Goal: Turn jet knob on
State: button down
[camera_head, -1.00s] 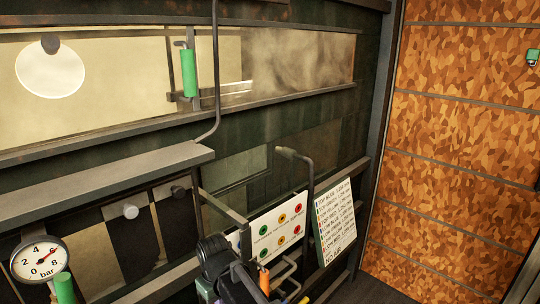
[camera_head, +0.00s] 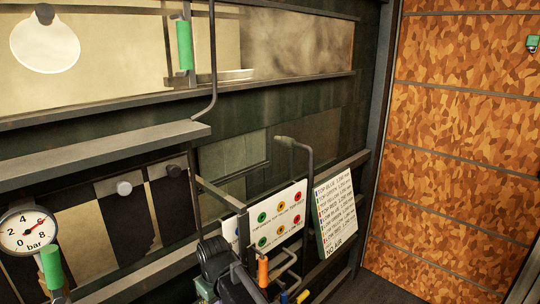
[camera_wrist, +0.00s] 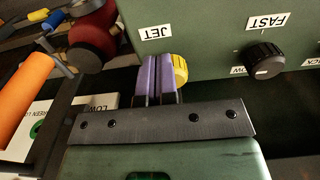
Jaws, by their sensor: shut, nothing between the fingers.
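A yellow knob (camera_wrist: 180,70) sits on a dark green panel (camera_wrist: 215,45) in the wrist view, just below and right of the white JET label (camera_wrist: 157,32). My gripper (camera_wrist: 158,62) has two purple fingers pressed together, with nothing between them. The fingers stand just left of the yellow knob and hide part of its left side. I cannot tell whether they touch it. The knob does not show clearly in the head view.
A black knob (camera_wrist: 265,60) is right of the yellow one, under a FAST label (camera_wrist: 267,21). An orange handle (camera_wrist: 25,90) and a dark red round part (camera_wrist: 92,38) are at left. The head view shows a pressure gauge (camera_head: 28,232) and a sign board (camera_head: 337,215).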

jog(key=shift+s+a+f, duration=0.1)
jog(key=shift+s+f, duration=0.15)
jog(key=shift+s, duration=0.25)
jog(key=shift+s+a+f, duration=0.1)
jog(key=shift+s+f, duration=0.1)
jog(key=shift+s, duration=0.25)
dwell(0.7)
jog(key=shift+s+d, duration=0.25)
jog(key=shift+s, duration=0.05)
notch_tip(320, 180, up, 6)
jog(key=a+p, duration=0.1)
jog(key=p, duration=0.5)
jog(key=shift+w, duration=0.4)
